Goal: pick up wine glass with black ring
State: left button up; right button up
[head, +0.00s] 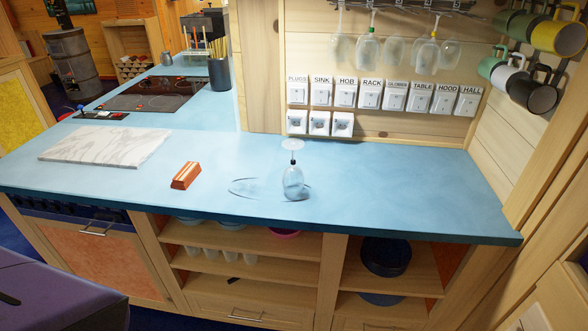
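A clear wine glass with a black ring (293,182) stands upside down on the blue countertop (400,195), right of the picture's middle and near the front edge. Its bowl is at the bottom and its round foot (292,145) is on top. The black ring sits around the stem just above the bowl. A faint curved shadow or reflection lies on the counter to its left. Neither of my grippers shows in the head view.
An orange striped block (186,175) and a marble board (105,146) lie left of the glass. Several glasses (395,50) hang from a rack above the labelled switches (384,95). Mugs (530,92) hang at right. A purple surface (60,295) is at lower left. The counter right of the glass is clear.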

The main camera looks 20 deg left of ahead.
aim_at(293, 178)
jog(key=i+u, duration=0.1)
jog(key=i, duration=0.85)
jog(key=j+u, duration=0.1)
jog(key=u, duration=1.05)
